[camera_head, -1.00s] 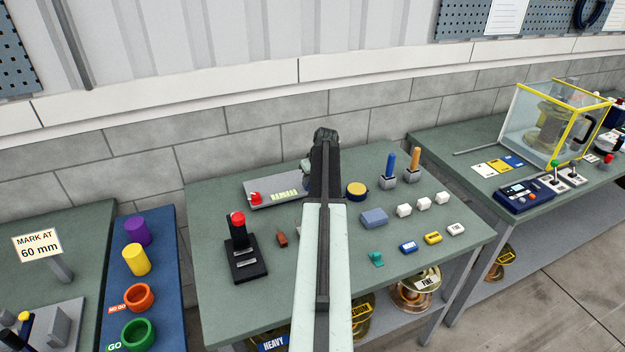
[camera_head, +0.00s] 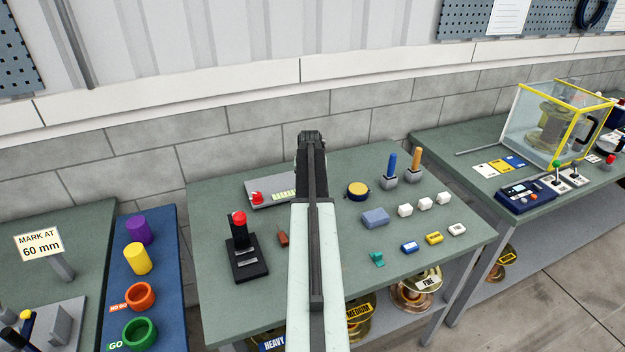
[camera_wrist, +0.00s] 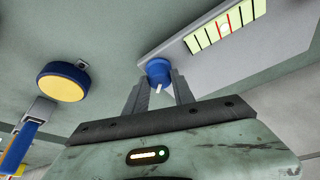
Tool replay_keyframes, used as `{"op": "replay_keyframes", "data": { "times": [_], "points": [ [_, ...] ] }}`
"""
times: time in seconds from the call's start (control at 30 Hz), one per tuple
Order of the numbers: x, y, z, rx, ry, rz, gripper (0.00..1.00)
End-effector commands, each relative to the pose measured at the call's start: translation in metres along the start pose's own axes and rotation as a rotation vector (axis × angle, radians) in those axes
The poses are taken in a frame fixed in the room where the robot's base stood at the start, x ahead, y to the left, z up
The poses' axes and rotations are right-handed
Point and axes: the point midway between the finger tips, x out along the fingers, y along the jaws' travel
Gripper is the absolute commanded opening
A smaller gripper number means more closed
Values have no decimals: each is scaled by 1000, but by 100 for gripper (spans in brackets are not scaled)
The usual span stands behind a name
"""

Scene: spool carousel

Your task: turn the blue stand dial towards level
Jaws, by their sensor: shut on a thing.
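The blue stand dial (camera_wrist: 158,70) is a small round knob with a white pointer mark, at the lower left end of a grey stand plate (camera_wrist: 200,52) in the wrist view. My gripper (camera_wrist: 160,86) has one finger on each side of the dial and is shut on it. A pale green level vial (camera_wrist: 222,28) with red and black lines lies along the plate; a pale bubble shows near the red lines. In the head view the stand plate (camera_head: 266,203) and vial (camera_head: 284,195) show left of my arm, which hides the dial and my fingertips.
A yellow-topped blue round pot (camera_head: 357,190) stands right of my arm, with a blue-handled tool (camera_head: 390,165) beyond it. A red-knobbed black lever (camera_head: 243,245) stands left. Several small blocks lie right of my arm. A red knob (camera_head: 257,197) sits on the plate's left end.

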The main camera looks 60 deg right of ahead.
Motion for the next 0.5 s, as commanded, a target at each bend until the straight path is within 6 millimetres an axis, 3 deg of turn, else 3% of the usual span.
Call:
{"op": "replay_keyframes", "data": {
  "times": [0.4,0.43,0.5],
  "points": [
    [0,3,1,7,-3,7,0],
    [0,3,1,7,-3,7,36],
    [0,3,1,7,-3,7,52]
  ]
}}
